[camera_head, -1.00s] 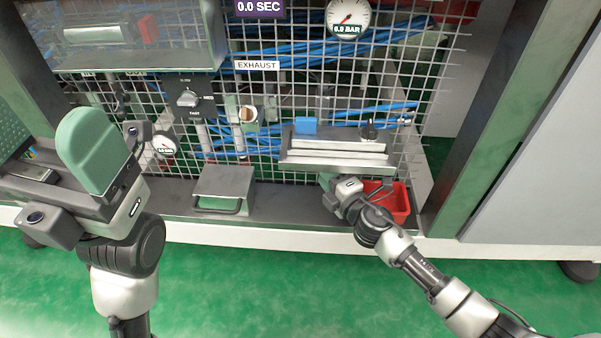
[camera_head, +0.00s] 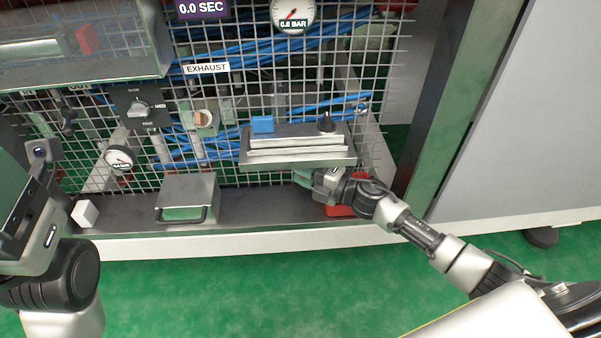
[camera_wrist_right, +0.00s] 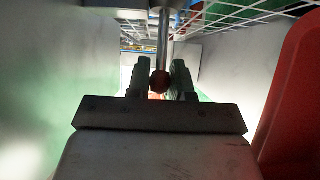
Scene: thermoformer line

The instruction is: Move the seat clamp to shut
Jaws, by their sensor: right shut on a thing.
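The seat (camera_head: 300,159) is a grey metal ledge with light bars on the mesh panel, with a blue block (camera_head: 263,124) and a dark knob (camera_head: 326,123) on top. My right gripper (camera_head: 303,178) is just below its front edge. In the right wrist view, my right gripper (camera_wrist_right: 160,82) is shut on a dark red ball knob (camera_wrist_right: 160,78) at the end of a metal rod (camera_wrist_right: 163,40). This looks like the seat clamp's lever; its upper end is hidden. My left gripper (camera_head: 14,195) is partly cut off at the left edge, its jaws unclear.
A red bin (camera_head: 340,210) is partly hidden behind my right wrist, and its wall is close at the right in the wrist view (camera_wrist_right: 295,100).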

